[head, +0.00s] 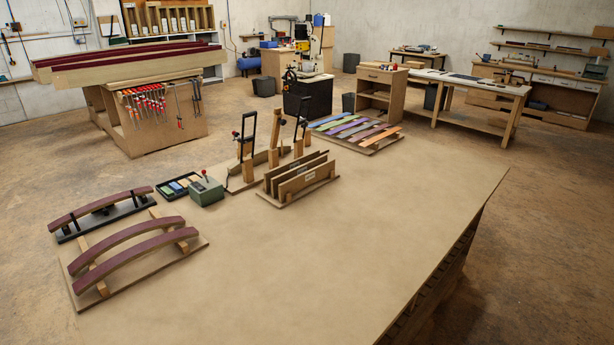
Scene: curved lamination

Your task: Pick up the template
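No piece in the head view is clearly marked as the template. On the table (320,235) at the left, a curved purple-topped wooden piece (100,205) rests on a black stand (72,234). Two similar curved pieces, a rear one (128,243) and a front one (135,261), lie across wooden supports on a board (195,243). A wooden rack (290,197) holds upright flat boards (308,176) near the table's middle; a small label shows on its front. Neither of my grippers is in view.
Behind the rack stands a wooden press (242,180) with black upright handles. Left of it are a green box (206,191) with a red lever and a black tray (165,188). Coloured strips (352,128) lie on a board at the back. The table's front and right are clear.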

